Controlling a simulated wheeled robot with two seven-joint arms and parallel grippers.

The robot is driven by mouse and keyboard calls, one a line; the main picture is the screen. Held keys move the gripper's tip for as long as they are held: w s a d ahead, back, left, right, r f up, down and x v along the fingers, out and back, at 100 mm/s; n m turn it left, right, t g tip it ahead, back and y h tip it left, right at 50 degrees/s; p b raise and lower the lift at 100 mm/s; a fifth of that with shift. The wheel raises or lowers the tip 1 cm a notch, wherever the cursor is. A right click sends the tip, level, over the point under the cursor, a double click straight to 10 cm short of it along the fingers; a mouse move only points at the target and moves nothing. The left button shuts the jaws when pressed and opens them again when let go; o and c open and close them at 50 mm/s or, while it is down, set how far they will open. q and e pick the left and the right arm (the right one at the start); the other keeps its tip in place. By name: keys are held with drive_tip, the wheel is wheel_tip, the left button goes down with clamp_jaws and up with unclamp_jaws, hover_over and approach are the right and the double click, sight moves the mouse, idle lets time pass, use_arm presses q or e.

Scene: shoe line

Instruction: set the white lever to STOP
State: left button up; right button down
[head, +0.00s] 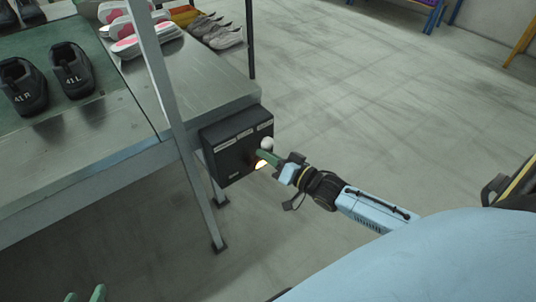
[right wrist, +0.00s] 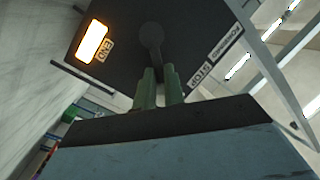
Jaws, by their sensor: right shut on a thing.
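The black control box (head: 226,151) is fixed at the end of the metal bench, with pale labels along its top. The white lever's round knob (head: 267,144) shows at the box's right side. My right gripper (head: 264,157) is at the lever, its green fingers shut on it. In the right wrist view the lever (right wrist: 152,40) looks dark and reaches the fingers. There the STOP label (right wrist: 200,75) is right of the lever and a lit lamp (right wrist: 92,42) is left. The lever's exact setting is unclear. My left gripper (head: 84,295) is open and empty at the bottom left.
A metal post (head: 163,80) stands just left of the box. Black shoes (head: 72,70) stand on the green surface of the bench (head: 100,110), with more shoes and soles behind.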

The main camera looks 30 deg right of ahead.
use_arm(q)
drive_tip(key=shift+s, duration=0.1)
use_arm(e)
drive_tip(key=shift+d+r, duration=0.1)
drive_tip(key=shift+r, duration=0.15)
